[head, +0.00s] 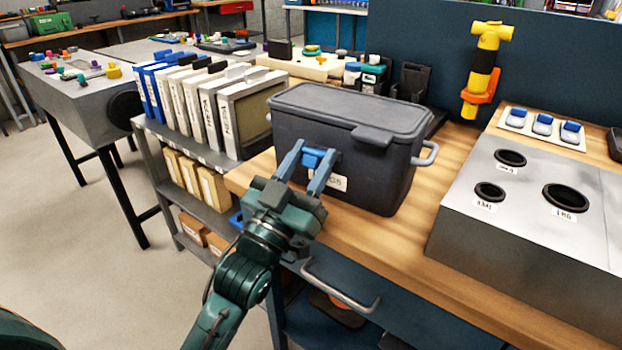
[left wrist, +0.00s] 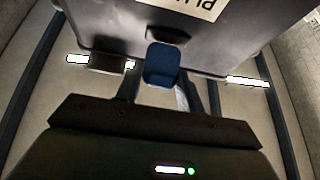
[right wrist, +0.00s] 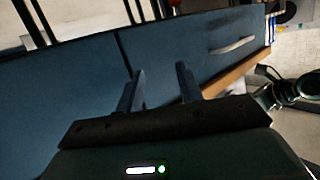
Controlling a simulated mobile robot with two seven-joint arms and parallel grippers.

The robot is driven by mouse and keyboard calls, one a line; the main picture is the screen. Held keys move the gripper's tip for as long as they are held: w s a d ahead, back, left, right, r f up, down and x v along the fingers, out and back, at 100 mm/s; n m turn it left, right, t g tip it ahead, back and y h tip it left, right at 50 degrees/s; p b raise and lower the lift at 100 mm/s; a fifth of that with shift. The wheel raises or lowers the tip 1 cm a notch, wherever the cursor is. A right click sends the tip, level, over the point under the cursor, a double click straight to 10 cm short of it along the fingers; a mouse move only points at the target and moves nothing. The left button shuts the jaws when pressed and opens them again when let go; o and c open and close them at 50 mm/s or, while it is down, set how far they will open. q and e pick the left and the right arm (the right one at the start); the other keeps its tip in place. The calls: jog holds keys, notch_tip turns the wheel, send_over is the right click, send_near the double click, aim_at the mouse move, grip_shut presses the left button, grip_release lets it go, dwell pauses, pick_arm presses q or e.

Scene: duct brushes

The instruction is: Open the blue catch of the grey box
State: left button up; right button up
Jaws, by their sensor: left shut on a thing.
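The grey box (head: 352,135) stands on the wooden bench with its lid (head: 350,102) down. Its blue catch (head: 314,157) is on the front face, above a white label. My left gripper (head: 308,166) is at the front of the box, its fingers shut on the catch. In the left wrist view the blue catch (left wrist: 165,65) shows between the finger ends, under the box's front edge. My right gripper (right wrist: 160,82) shows only in the right wrist view. Its fingers are apart with nothing between them.
White and blue binders (head: 200,105) stand on a shelf left of the box. A grey block with round holes (head: 545,190) is at the right, past a clear strip of wood (head: 400,235). A yellow brush-like tool (head: 484,65) hangs on the back panel.

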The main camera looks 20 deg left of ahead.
pick_arm(q)
jog(key=shift+f+t+b, duration=0.5)
jog(key=shift+t+b, duration=0.4)
jog(key=shift+b, duration=0.35)
jog(key=shift+r+h, duration=0.1)
jog(key=shift+h, duration=0.2)
pick_arm(e)
jog(key=shift+n+g, duration=0.4)
jog(key=shift+n, duration=0.4)
jog(key=f, duration=0.1)
jog(key=a+f, duration=0.1)
jog(key=f, duration=0.1)
jog(key=w+f, duration=0.1)
jog(key=shift+a+f, duration=0.3)
jog(key=shift+a, duration=0.05)
pick_arm(q)
jog(key=o, duration=0.7)
jog(key=b+v, duration=0.1)
jog(key=v, duration=1.2)
pick_arm(e)
jog(key=shift+w+a+f+n+y, duration=0.1)
jog(key=shift+a+f+n+y, duration=0.2)
jog(key=shift+f, duration=0.25)
jog(key=shift+d, duration=0.1)
